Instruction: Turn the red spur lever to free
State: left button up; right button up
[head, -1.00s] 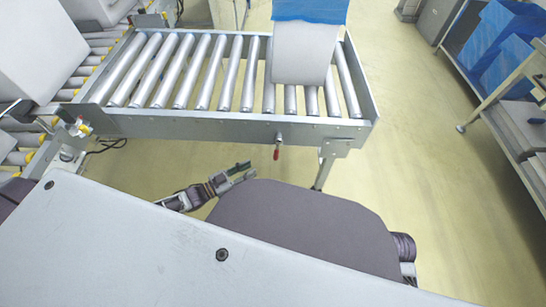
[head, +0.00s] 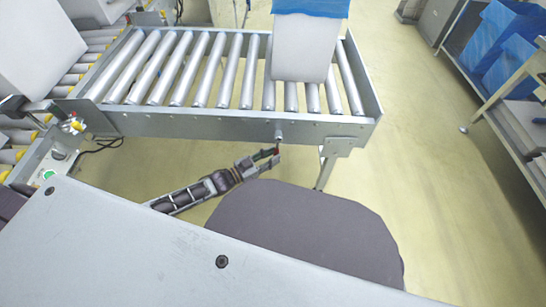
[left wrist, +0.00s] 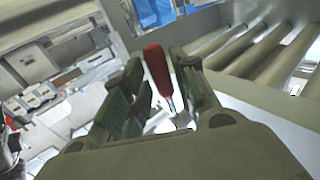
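The red spur lever (head: 277,150) hangs from a metal pivot on the near side rail of the short roller conveyor (head: 215,123). My left gripper (head: 267,156) reaches up to it from below left, its fingertips at the lever. In the left wrist view the red handle (left wrist: 157,68) stands between the two green-padded fingers (left wrist: 158,88), which are apart. I cannot tell whether either pad touches the handle. My right gripper is not in view.
A grey-white box with a blue liner (head: 303,45) stands on the conveyor's rollers above the lever. A conveyor leg (head: 326,168) is just right of the lever. A shelf with blue-lined boxes (head: 505,75) stands far right, with open floor between.

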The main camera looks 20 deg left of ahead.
pick_arm(q)
jog(key=shift+w+d, duration=0.3)
jog(key=shift+w, duration=0.05)
grip_shut()
